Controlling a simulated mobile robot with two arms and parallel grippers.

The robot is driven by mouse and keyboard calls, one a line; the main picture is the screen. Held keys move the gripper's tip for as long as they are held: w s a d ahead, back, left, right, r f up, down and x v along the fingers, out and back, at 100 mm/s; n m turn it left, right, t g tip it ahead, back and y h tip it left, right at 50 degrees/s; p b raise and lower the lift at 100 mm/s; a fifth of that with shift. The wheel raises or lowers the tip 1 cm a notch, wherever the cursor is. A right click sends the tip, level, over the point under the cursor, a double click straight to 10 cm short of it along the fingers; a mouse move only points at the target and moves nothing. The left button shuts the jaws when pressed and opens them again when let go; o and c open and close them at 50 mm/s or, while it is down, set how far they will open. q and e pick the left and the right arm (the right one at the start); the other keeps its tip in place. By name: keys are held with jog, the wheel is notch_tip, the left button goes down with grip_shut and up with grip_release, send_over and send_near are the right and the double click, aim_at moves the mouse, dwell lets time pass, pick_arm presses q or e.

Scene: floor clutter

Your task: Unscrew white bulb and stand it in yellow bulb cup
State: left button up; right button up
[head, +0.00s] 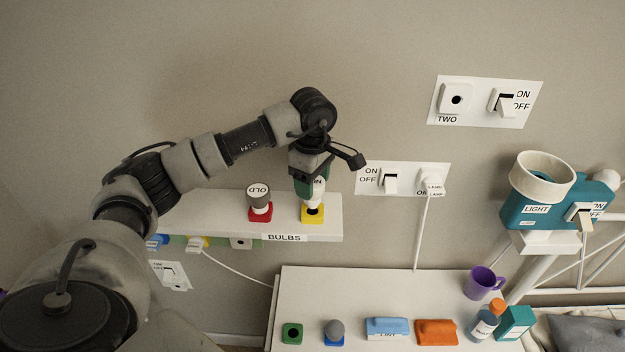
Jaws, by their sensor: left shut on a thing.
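My left gripper (311,172) points down over the bulb shelf. It is shut on a white bulb (315,196), whose upper part is mostly hidden by the fingers. The bulb is roughly upright, its lower end at the back of the yellow bulb cup (312,216). I cannot tell whether the bulb is in the cup or just above it. The cup's dark hole shows in front. My right gripper is not in view.
A grey bulb marked OLD (259,195) stands in a red cup (260,213) on the same shelf (216,226), left of the yellow cup. The teal lamp (533,205) is at the right. A white table (350,295) below holds several small objects.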

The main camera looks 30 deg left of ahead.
pick_arm(q)
jog(key=shift+b, duration=0.5)
dwell(1.2)
jog(key=shift+f+b, duration=1.25)
jog(key=shift+f, duration=0.25)
jog(key=o, duration=0.7)
jog(key=shift+c, duration=0.2)
jog(key=shift+r, duration=0.15)
jog(key=shift+r, duration=0.3)
notch_tip(320, 180, up, 9)
jog(key=shift+b, duration=0.95)
jog(key=shift+r, duration=0.55)
